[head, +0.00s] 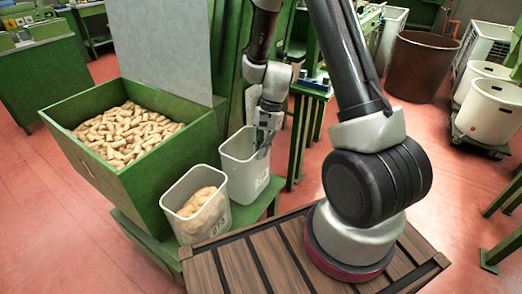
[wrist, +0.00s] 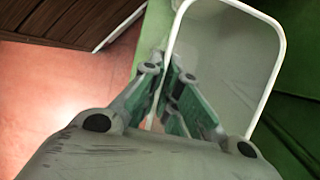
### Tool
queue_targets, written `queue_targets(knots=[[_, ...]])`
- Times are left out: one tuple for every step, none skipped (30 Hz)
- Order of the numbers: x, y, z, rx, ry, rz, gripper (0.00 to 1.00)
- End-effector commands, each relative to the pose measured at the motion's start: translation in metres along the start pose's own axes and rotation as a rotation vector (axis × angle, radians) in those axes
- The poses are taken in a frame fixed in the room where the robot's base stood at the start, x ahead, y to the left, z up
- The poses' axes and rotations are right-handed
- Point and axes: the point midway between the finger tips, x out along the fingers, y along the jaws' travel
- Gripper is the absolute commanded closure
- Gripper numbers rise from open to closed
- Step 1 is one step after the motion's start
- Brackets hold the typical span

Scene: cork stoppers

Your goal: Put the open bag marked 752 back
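No marking 752 can be read in either view. Two pale grey, white-rimmed open containers stand side by side on a green ledge. The left container (head: 181,226) holds a pale tan filling, and its dark front mark is too small to read. The right container (head: 238,178) looks empty and also has a small unreadable mark. My gripper (head: 264,142) is at the right container's right rim, pointing down. In the wrist view, the green-padded fingers (wrist: 166,68) come close together on either side of that container's white rim (wrist: 283,50). Contact at the tips is partly hidden.
A green hopper (head: 165,170) full of corks (head: 125,130) stands left of the containers, with a grey panel (head: 165,50) behind. A slatted brown wooden surface (head: 235,268) is in front. A brown tub (head: 420,65) and white bins (head: 490,108) stand at the right. Red floor is open at left.

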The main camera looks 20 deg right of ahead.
Motion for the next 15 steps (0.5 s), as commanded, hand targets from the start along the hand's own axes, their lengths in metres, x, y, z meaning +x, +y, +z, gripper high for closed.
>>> queue_targets(knots=[[0.0000, 0.0000, 0.0001, 0.000, 0.000, 0.000, 1.00], [0.0001, 0.0001, 0.0000, 0.000, 0.000, 0.000, 1.00], [0.0008, 0.0001, -0.0002, 0.000, 0.000, 0.001, 1.00], [0.0016, 0.0001, -0.0005, 0.000, -0.001, 0.001, 1.00], [0.0025, 0.0002, -0.0008, 0.000, -0.001, 0.001, 1.00], [0.0026, 0.0001, -0.0009, -0.001, -0.001, 0.001, 0.93], [0.0025, 0.0001, -0.0009, -0.001, 0.000, 0.001, 0.87], [0.0024, 0.0001, -0.0008, 0.000, 0.000, 0.001, 0.82], [0.0024, 0.0001, -0.0008, 0.000, 0.000, 0.001, 0.75], [0.0024, 0.0001, -0.0008, 0.000, 0.000, 0.001, 0.73], [0.0024, 0.0001, -0.0008, 0.000, -0.001, 0.001, 0.73], [0.0024, 0.0001, -0.0008, 0.000, -0.001, 0.001, 0.73], [0.0024, 0.0001, -0.0008, 0.000, -0.001, 0.001, 0.73], [0.0024, 0.0001, -0.0008, 0.000, -0.001, 0.001, 0.73], [0.0024, 0.0001, -0.0007, 0.000, -0.001, 0.001, 0.73]])
